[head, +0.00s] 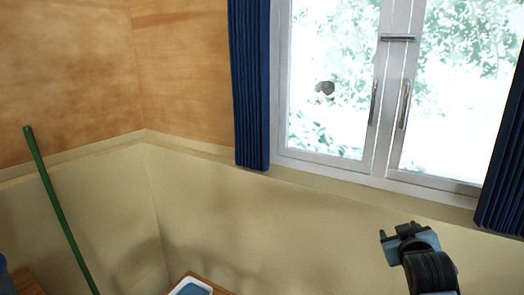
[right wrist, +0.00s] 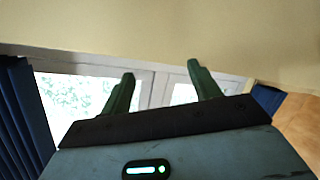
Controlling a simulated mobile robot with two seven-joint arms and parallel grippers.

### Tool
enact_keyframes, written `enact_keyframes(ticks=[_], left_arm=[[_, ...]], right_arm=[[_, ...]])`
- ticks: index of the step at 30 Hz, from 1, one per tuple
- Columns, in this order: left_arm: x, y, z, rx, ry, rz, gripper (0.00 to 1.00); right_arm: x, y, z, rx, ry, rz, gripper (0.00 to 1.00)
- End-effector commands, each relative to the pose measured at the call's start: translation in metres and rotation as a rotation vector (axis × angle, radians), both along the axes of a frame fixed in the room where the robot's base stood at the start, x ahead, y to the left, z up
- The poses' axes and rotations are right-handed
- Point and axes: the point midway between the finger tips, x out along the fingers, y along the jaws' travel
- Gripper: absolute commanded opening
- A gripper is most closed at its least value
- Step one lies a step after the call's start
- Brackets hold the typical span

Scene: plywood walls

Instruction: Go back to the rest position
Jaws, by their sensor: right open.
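My right gripper (head: 396,234) is raised at the lower right of the head view, in front of the cream lower wall and below the window. In the right wrist view its two green fingers (right wrist: 161,70) stand apart with nothing between them, so it is open and empty. Behind the fingers show the window and the wall, tilted in the picture. My left gripper is in neither view.
A white window (head: 380,90) hangs between dark blue curtains (head: 249,85). A green pole (head: 60,210) leans at the left. A white-rimmed blue tray (head: 176,290) sits on a wooden surface at the bottom edge. The air around my right gripper looks clear.

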Motion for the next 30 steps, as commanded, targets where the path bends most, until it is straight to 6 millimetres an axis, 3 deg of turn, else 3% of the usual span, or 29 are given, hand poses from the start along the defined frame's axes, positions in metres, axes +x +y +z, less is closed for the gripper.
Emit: enact_keyframes(ticks=[1, 6, 11, 15, 19, 24, 27, 30], left_arm=[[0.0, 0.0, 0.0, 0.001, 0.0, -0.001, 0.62], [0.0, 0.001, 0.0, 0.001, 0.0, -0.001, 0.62], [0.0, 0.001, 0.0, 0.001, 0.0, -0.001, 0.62], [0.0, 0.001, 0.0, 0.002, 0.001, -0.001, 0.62], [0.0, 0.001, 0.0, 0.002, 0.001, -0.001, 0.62], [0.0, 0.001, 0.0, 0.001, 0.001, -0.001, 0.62], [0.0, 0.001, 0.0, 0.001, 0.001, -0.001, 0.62], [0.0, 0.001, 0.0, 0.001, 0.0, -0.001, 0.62]], right_arm=[[-0.011, 0.008, -0.034, 0.008, 0.034, 0.024, 0.62], [-0.054, 0.036, -0.128, 0.053, 0.113, 0.1, 0.62], [-0.112, 0.062, -0.206, 0.115, 0.187, 0.162, 0.62], [-0.174, 0.084, -0.263, 0.185, 0.251, 0.203, 0.62], [-0.239, 0.104, -0.306, 0.26, 0.312, 0.23, 0.62], [-0.314, 0.124, -0.339, 0.353, 0.372, 0.244, 0.62], [-0.343, 0.132, -0.348, 0.389, 0.393, 0.245, 0.62], [-0.359, 0.136, -0.352, 0.411, 0.404, 0.244, 0.62]])
